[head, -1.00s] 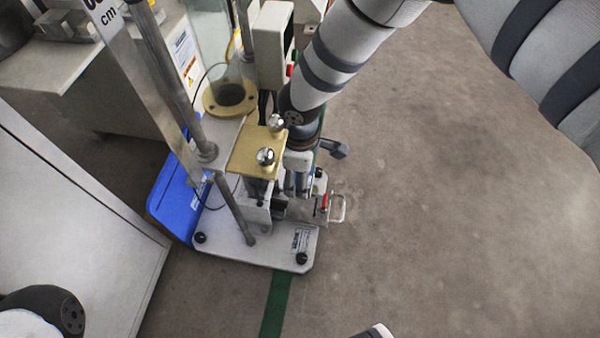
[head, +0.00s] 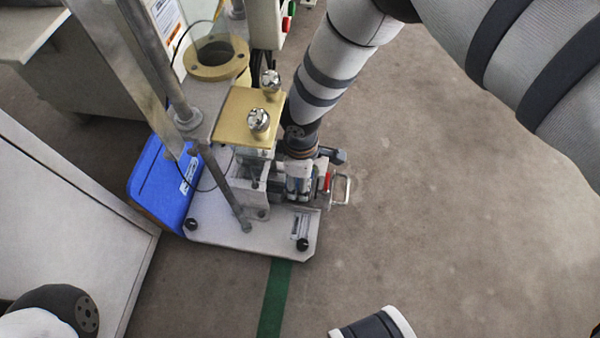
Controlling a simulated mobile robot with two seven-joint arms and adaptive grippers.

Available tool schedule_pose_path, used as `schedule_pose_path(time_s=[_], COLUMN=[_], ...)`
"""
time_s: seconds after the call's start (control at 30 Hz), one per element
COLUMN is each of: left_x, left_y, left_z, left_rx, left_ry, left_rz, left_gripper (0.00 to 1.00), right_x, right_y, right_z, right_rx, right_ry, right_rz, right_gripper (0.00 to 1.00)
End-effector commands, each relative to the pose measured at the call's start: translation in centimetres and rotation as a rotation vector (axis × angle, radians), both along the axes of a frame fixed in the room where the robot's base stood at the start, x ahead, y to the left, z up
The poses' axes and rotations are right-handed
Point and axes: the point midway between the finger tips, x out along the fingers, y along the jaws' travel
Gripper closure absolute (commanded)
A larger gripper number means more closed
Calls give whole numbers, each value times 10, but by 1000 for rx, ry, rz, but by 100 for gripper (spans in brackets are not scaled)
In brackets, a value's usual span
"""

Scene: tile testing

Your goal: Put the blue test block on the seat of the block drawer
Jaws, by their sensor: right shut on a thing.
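The block drawer (head: 328,206) is at the right side of the test machine's base, with a red part and a metal loop handle at its outer end. My right gripper (head: 298,190) comes down from above, over the drawer just inboard of the handle. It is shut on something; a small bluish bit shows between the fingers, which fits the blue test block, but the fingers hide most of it. The drawer's seat is hidden under the gripper, so I cannot tell whether the block touches it. My left gripper is out of view.
A brass plate with two shiny knobs (head: 251,117) and a slanting metal rod (head: 225,190) stand close left of the gripper. The floor (head: 460,220) at right is open.

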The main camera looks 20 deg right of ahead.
Motion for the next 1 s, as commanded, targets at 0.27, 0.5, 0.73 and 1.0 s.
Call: schedule_pose_path(time_s=[0.27,0.5,0.73,1.0], left_x=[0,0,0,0], left_y=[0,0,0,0], left_z=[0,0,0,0], left_rx=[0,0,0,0], left_ry=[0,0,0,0], left_rz=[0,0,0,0], left_gripper=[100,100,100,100], right_x=[0,1,0,0], right_y=[0,0,0,0], right_z=[-1,-2,-4,-4], right_rx=[0,0,0,0], right_ry=[-1,-1,-1,-1], right_rz=[1,2,2,1], right_gripper=[75,75,75,27])
